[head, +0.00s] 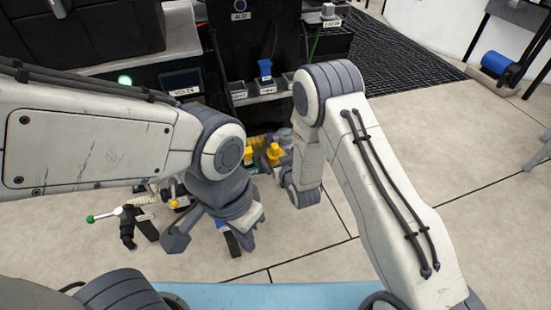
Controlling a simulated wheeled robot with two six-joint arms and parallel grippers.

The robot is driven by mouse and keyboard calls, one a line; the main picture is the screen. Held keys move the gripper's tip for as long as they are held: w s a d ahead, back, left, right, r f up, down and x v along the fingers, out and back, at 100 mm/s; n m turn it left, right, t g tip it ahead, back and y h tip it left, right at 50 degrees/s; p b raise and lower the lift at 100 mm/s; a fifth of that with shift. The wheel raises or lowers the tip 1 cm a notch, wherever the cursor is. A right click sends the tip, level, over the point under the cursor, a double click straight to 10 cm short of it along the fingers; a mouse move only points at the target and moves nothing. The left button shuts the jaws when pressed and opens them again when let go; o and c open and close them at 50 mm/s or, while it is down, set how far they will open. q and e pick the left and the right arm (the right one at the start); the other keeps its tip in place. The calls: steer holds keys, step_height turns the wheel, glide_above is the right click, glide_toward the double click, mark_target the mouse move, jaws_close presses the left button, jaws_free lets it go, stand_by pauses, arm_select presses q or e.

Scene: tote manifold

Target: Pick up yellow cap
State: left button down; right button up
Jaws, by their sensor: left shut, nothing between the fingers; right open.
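Two small yellow pieces show low in front of the black station in the head view. One yellow piece (275,152) is beside my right wrist, and another yellow piece (249,156) is just left of it. Either could be the yellow cap; I cannot tell which. My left gripper (231,241) points down over the floor, shut and empty, nearer to me than the yellow pieces. My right gripper (286,160) is open near the right-hand yellow piece. It is largely hidden by my wrist, and I cannot tell whether it touches that piece.
A blue piece (265,69) stands in a row of small labelled bins on the black station. A black valve with a green-tipped handle (128,222) is at the left. A blue roll (497,65) lies far right. The tiled floor at front right is clear.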

mark_target(275, 146)
steer(key=shift+x, duration=1.05)
steer(key=shift+c, duration=0.3)
steer(key=c, duration=1.5)
steer(key=shift+r, duration=0.1)
steer(key=shift+r, duration=0.65)
step_height(275, 146, up, 3)
steer(key=shift+f+p, duration=0.1)
steer(key=shift+p, duration=0.9)
steer(key=s+d+r+p, duration=0.1)
steer(key=s+d+r, duration=0.1)
steer(key=d, duration=0.1)
steer(key=s+d+r+p, duration=0.1)
steer(key=s+d+r, duration=0.1)
steer(key=s+d, duration=0.1)
steer(key=s+d+r+p, duration=0.1)
steer(key=s+d+r, duration=0.1)
steer(key=d, duration=0.1)
steer(key=shift+s+d+r+p, duration=0.1)
steer(key=shift+s+r+p, duration=0.05)
steer(key=shift+r+p, duration=0.25)
